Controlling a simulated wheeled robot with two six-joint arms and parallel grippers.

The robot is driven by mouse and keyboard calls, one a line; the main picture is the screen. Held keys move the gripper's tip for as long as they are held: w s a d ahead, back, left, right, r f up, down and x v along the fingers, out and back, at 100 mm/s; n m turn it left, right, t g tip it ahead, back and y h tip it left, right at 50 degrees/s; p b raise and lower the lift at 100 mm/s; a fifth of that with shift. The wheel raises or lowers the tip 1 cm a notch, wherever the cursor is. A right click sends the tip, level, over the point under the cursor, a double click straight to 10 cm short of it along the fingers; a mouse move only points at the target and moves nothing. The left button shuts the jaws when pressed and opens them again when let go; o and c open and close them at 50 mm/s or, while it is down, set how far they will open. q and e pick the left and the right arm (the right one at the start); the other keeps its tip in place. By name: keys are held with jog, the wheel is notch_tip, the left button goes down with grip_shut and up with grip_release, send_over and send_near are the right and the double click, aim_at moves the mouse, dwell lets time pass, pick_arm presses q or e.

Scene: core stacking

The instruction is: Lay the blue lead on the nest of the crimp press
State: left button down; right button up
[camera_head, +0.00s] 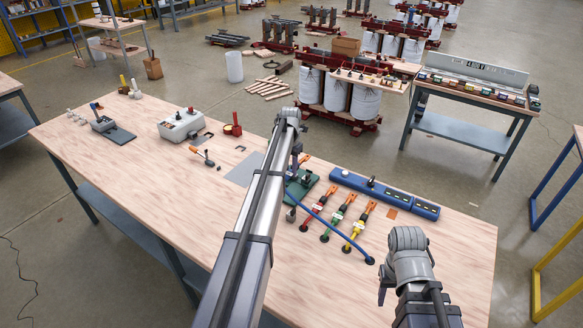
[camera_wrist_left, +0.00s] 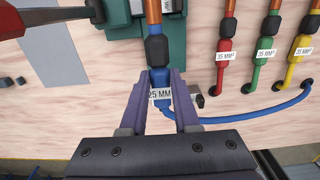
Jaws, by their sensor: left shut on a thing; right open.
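The blue lead (camera_wrist_left: 160,78) has a black sleeve, a copper-coloured end and a white label. My left gripper (camera_wrist_left: 161,90) is shut on its blue part, just behind the sleeve. Its cable (camera_head: 341,234) bows to a dark round foot on the table. The green crimp press (camera_wrist_left: 120,38) stands beyond the fingers; it also shows in the head view (camera_head: 305,186), partly behind my left arm. The lead's copper end points over the press, between green parts. Whether it touches the nest cannot be told. My right gripper (camera_head: 384,290) is open and empty, near the table's front right.
Red (camera_head: 312,211), green (camera_head: 335,219) and yellow (camera_head: 357,231) leads lie right of the press. A long blue block (camera_head: 385,193) lies behind them. A grey box (camera_head: 181,125) stands farther left; the table's front left is clear.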

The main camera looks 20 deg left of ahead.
pick_arm(q)
jog(key=shift+w+f, duration=0.15)
pick_arm(e)
jog(key=shift+w+f, duration=0.1)
pick_arm(q)
jog(key=b, duration=0.6)
send_over(291, 193)
notch_tip(291, 193, down, 6)
jog(key=shift+w+a+r, duration=0.1)
jog(key=shift+r, duration=0.1)
pick_arm(e)
notch_tip(291, 193, down, 6)
jog(key=shift+r, duration=0.15)
pick_arm(q)
jog(key=shift+f+b, duration=1.65)
jog(key=shift+f, duration=0.1)
pick_arm(e)
jog(key=shift+f, duration=1.7)
pick_arm(q)
jog(key=c, duration=0.6)
grip_release()
jog(key=shift+o, duration=0.2)
jog(key=shift+r, duration=0.1)
pick_arm(e)
jog(key=shift+r, duration=0.1)
